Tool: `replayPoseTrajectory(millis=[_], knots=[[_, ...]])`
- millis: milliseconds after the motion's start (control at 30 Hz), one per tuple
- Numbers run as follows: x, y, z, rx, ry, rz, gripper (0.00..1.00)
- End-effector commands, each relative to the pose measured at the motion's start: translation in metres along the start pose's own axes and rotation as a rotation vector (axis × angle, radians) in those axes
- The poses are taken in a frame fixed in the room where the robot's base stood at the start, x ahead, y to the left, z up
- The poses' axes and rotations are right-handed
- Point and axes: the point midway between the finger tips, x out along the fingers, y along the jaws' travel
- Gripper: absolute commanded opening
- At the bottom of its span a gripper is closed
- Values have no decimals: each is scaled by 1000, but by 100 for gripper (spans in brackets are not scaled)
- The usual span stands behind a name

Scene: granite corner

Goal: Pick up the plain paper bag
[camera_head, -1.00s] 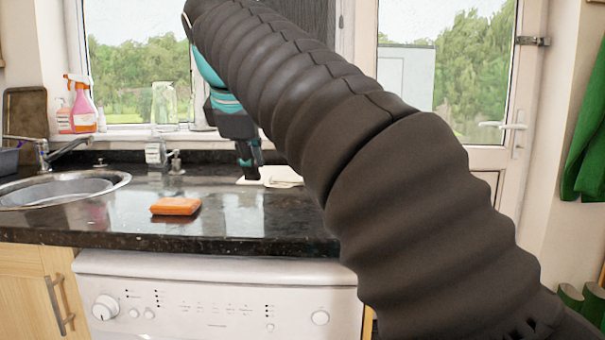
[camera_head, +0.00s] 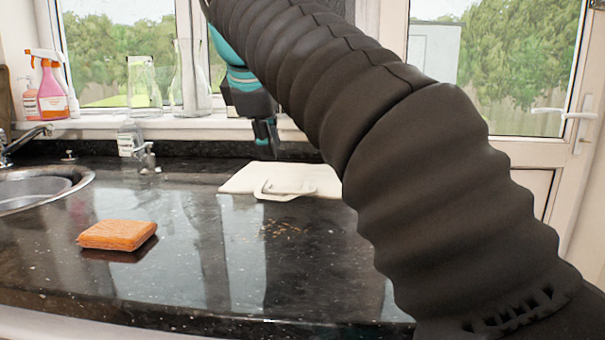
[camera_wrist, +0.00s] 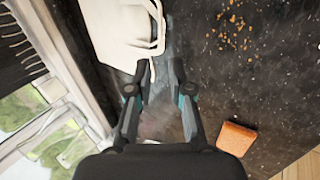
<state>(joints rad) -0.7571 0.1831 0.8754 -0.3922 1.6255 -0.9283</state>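The plain paper bag (camera_head: 236,183) is a flat, off-white bag lying on the dark counter near the window, partly hidden by my arm at its right. Its pale handles face the front of the counter. In the wrist view the bag (camera_wrist: 112,30) is at the top, with its handles (camera_wrist: 152,46) pointing right. My gripper (camera_head: 265,140) is above the counter at the back edge of the bag in the head view. In the wrist view my gripper (camera_wrist: 159,72) has its two fingers apart with nothing between them, and the bag lies beyond the fingertips.
An orange sponge-like block (camera_head: 118,235) lies at the front left, and brown crumbs (camera_head: 286,228) lie in front of the bag. A sink (camera_head: 40,186) is at the left. A soap bottle (camera_head: 129,138) and glass vessels (camera_head: 190,80) stand near the window.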

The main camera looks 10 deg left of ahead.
Motion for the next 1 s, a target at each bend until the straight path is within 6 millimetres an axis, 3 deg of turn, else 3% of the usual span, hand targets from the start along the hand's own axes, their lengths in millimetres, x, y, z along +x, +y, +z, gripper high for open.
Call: replayPoseTrajectory(millis=[400,733,1000], knots=[[72,1,6,10,-8,-3,20],[89,0,2,6,-6,-2,20],[125,-2,-5,6,-6,-3,20]])
